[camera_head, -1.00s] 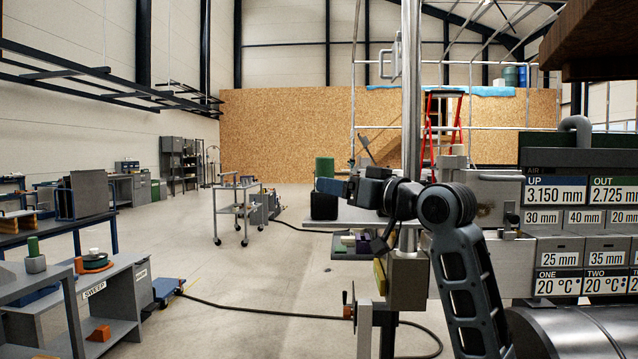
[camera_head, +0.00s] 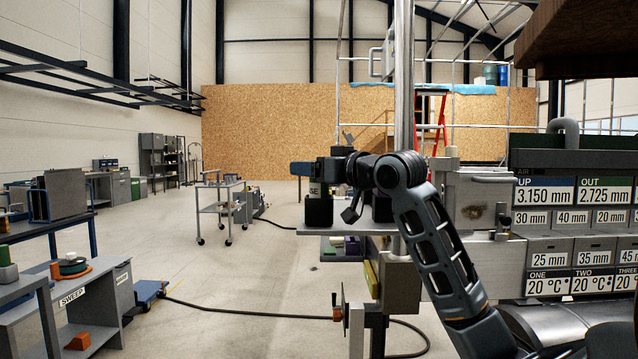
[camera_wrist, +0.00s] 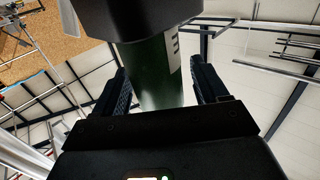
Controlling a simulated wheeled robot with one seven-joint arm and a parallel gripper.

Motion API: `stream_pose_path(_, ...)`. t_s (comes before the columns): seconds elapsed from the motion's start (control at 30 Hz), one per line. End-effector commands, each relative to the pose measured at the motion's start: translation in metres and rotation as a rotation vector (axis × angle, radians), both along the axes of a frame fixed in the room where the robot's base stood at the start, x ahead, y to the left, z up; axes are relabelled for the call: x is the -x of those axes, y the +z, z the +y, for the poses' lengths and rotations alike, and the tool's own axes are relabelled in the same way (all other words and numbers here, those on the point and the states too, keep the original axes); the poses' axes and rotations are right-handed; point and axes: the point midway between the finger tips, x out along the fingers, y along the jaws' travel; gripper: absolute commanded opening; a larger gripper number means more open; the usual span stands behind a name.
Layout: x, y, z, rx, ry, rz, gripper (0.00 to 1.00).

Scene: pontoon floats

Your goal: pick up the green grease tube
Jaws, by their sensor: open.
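The green grease tube stands upright on a grey shelf (camera_head: 345,228) beside the machine. In the head view its black lower end (camera_head: 318,213) and part of its white label show; my gripper (camera_head: 303,168) and wrist hide most of the green body. In the wrist view the green tube (camera_wrist: 160,70) lies between the two fingers of my gripper (camera_wrist: 162,88), its black end at the top of the picture. The fingers are open on either side of the tube, with slight gaps visible.
A vertical metal post (camera_head: 404,90) rises close behind my arm. The machine's display panel (camera_head: 575,200) is at the right. A small tray with blocks hangs below the shelf.

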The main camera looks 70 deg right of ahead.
Motion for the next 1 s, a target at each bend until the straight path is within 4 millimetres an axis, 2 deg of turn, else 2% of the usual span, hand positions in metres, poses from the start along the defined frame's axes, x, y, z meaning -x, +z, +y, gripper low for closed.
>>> stream_pose_path(0.27, -0.0039, -0.0004, -0.0016, -0.001, 0.0, -0.001, 0.73)
stream_pose_path(0.83, -0.0036, -0.0005, -0.0015, 0.0, 0.0, -0.001, 0.19)
stream_pose_path(1.0, -0.0035, -0.0001, -0.0015, 0.0, 0.0, -0.001, 0.17)
